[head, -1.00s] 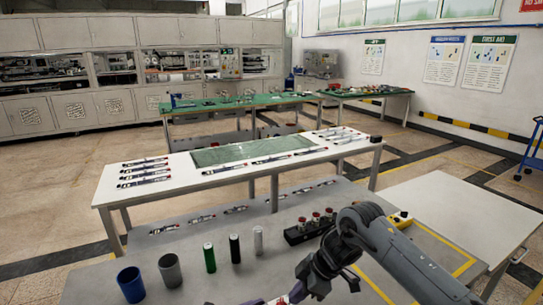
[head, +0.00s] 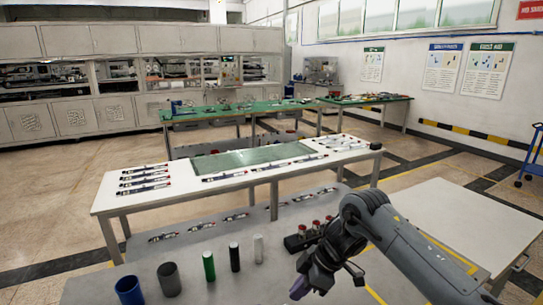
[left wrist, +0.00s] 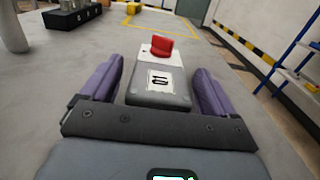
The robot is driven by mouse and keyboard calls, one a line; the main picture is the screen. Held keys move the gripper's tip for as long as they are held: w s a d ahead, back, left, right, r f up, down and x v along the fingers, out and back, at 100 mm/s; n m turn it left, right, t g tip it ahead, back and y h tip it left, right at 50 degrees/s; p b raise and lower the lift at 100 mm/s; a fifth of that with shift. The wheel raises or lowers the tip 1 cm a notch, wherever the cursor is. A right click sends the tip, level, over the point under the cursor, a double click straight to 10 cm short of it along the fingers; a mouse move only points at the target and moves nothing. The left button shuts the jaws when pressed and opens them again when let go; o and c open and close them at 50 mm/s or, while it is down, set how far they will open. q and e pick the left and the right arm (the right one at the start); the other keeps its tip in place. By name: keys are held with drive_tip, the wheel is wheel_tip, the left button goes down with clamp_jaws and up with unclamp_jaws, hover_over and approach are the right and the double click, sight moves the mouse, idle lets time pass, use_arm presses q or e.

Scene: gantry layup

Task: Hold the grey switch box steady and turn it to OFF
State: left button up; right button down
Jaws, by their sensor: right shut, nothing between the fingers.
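The grey switch box (left wrist: 157,98) lies in the left wrist view, with a red knob (left wrist: 162,46) on a white plate at its far end and a black-marked white label nearer. My left gripper (left wrist: 160,85) has its purple fingers spread, one on each side of the box's near part. Narrow gaps seem to show; contact is hard to judge. My right gripper (head: 299,288) is shut and empty at the bottom of the head view, over the near grey table, its purple fingertips partly showing. The box and left gripper do not show in the head view now.
Blue (head: 129,291) and grey cups (head: 170,279), a green cylinder (head: 208,266), a black one (head: 234,257) and a pale one (head: 258,248) stand left of my right gripper. A black rack (head: 296,243) with red-topped parts stands behind it.

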use_arm(q)
drive_tip(key=shift+o, duration=0.6)
